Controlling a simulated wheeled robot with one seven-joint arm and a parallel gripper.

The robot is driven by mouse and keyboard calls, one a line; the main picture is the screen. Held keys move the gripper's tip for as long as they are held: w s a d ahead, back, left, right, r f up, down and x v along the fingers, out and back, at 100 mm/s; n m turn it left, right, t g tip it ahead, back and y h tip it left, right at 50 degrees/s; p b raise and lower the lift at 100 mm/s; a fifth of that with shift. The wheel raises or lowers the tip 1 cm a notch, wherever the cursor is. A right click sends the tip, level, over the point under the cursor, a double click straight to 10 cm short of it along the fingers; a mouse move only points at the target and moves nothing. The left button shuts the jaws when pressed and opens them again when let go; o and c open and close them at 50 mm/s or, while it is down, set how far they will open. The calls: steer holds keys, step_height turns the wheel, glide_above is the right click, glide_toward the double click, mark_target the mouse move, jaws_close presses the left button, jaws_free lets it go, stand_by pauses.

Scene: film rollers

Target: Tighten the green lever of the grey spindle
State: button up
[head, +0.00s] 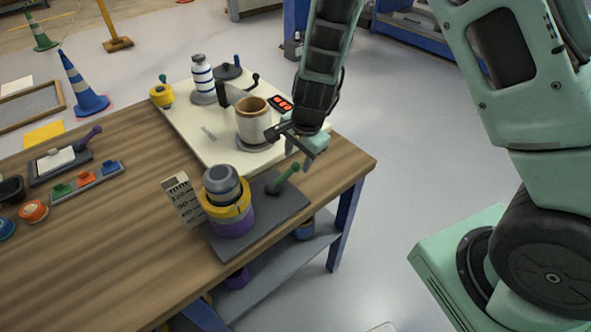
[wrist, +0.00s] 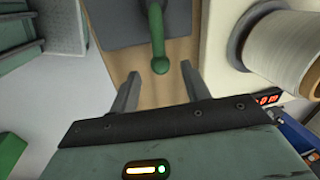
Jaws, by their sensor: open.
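The grey spindle (head: 222,181) stands upright at the table's front, with a yellow ring and a purple roll around it, on a dark grey base plate (head: 262,208). The green lever (head: 285,177) rises at a slant from the plate's right part, its knob up and to the right. In the wrist view the green lever (wrist: 157,40) points down the picture, its round knob between the finger tips. My gripper (head: 302,150) is open above and behind the lever; in the wrist view its two fingers (wrist: 160,82) stand apart on either side of the knob. I cannot tell the height gap.
The table's right edge is close to the lever, with open floor beyond.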

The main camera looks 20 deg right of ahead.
mark_target(296, 164)
steer(key=f, duration=0.3)
steer(key=w+f, duration=0.1)
steer(key=f, duration=0.1)
steer(key=shift+a, duration=0.2)
steer(key=shift+s, duration=0.1)
jaws_close()
